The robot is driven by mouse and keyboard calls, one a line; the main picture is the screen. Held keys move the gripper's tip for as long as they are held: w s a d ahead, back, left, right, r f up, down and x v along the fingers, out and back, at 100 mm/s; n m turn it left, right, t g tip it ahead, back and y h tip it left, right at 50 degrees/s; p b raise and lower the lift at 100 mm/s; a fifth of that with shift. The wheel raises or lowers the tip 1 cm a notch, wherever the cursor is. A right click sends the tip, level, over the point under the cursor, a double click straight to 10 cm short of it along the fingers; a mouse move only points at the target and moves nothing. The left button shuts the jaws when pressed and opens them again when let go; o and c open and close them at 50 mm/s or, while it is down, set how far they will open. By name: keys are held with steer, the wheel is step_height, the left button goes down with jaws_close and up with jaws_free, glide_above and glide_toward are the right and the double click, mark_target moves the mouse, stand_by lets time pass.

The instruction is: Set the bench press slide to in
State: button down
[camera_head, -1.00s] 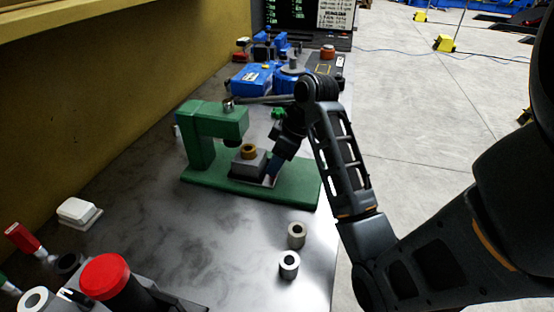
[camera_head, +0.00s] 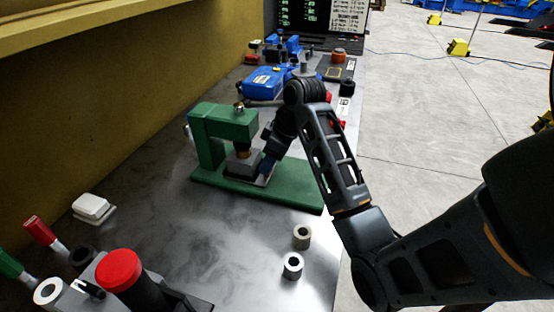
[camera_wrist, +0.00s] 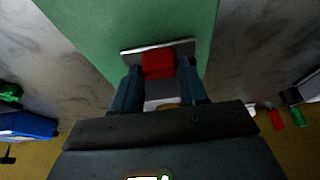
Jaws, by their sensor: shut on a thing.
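The green bench press (camera_head: 222,122) stands on the bench, with its base plate (camera_head: 300,194) running to the right. My gripper (camera_head: 266,168) is at the right side of the slide, with the fingertips partly hidden in the head view. In the wrist view my gripper (camera_wrist: 160,75) has its blue fingers on either side of the slide's red handle (camera_wrist: 158,65), shut on it. A metal plate (camera_wrist: 150,48) shows at the handle.
Two grey rings (camera_head: 297,250) stand on the bench in front of the press. A red-capped cylinder (camera_head: 119,268) and red and green handles are at the lower left. A white box (camera_head: 92,208) lies near the yellow wall. Blue equipment (camera_head: 265,82) stands behind.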

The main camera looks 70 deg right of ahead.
steer(key=shift+w+r, duration=0.1)
steer(key=shift+w, duration=0.1)
steer(key=c, duration=0.6)
jaws_free()
steer(key=p+v, duration=0.3)
steer(key=v, duration=0.4)
steer(key=shift+s+r, duration=0.2)
steer(key=shift+r, duration=0.1)
